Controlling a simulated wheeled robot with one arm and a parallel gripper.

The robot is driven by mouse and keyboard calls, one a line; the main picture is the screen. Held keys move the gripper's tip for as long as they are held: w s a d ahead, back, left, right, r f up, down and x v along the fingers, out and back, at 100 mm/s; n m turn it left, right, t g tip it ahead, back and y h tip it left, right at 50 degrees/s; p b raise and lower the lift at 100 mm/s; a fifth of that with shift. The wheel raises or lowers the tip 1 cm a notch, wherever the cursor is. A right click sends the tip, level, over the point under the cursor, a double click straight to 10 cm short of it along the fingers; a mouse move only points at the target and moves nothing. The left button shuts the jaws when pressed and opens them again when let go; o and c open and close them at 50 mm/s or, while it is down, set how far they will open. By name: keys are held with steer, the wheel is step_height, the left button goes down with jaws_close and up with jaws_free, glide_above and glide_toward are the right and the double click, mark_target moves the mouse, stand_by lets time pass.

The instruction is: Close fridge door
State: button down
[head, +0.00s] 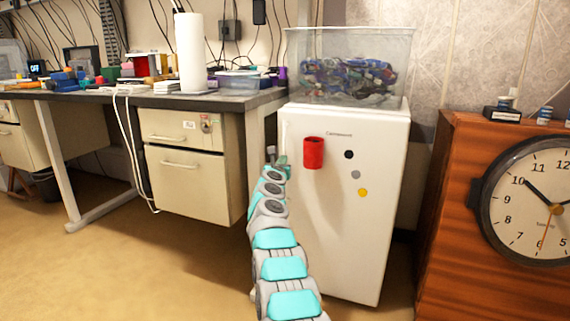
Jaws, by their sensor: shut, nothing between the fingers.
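The small white fridge (390,240) stands right of the desk. Its door (340,225) faces me and carries a red cup-shaped holder (313,153) and several round dots, black, grey and yellow. The door looks flush or nearly flush with the body; I cannot tell whether a small gap remains. My teal and grey arm reaches up from the bottom. My gripper (277,160) is at the door's left edge, near its upper part, shut and empty. It is small in view, and I cannot tell whether it touches the door.
A clear bin (350,65) of tangled items sits on the fridge. A cluttered desk (225,102) with a beige drawer unit (188,185) stands left. A wooden cabinet (450,225) with a large clock (535,200) stands right. The floor (150,265) at front left is clear.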

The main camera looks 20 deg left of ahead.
steer(key=shift+w+a+r, duration=0.1)
steer(key=shift+w+r, duration=0.1)
steer(key=shift+w, duration=0.05)
steer(key=shift+r, duration=0.1)
